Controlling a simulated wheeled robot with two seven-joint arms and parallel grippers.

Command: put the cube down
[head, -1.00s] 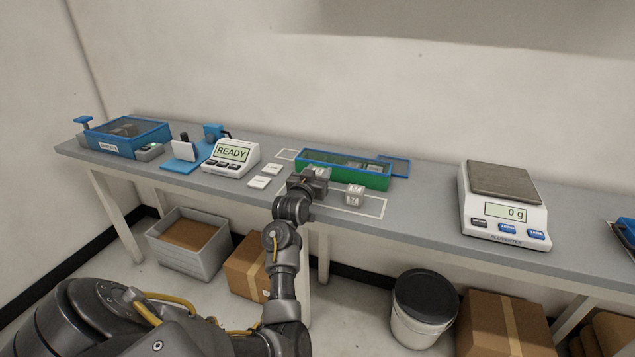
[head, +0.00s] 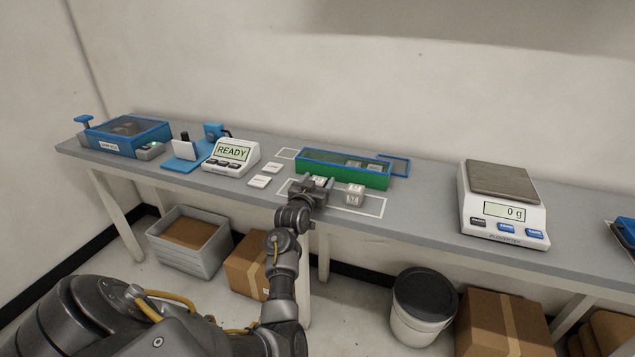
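My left gripper (head: 318,183) is over the front of the bench, just in front of the green bin. A pale grey cube (head: 319,180) shows in part between its fingers, which look close against its sides. The fingers hide most of this cube, and I cannot tell whether it touches the bench. Another pale grey cube with dark markings (head: 355,195) stands on the bench just to the right, inside a white outlined rectangle (head: 383,207). My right gripper is not in view.
White tiles (head: 259,182) and a READY display (head: 232,156) lie to the left. A scale reading 0 g (head: 503,209) stands right. The bench (head: 425,205) is clear between rectangle and scale.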

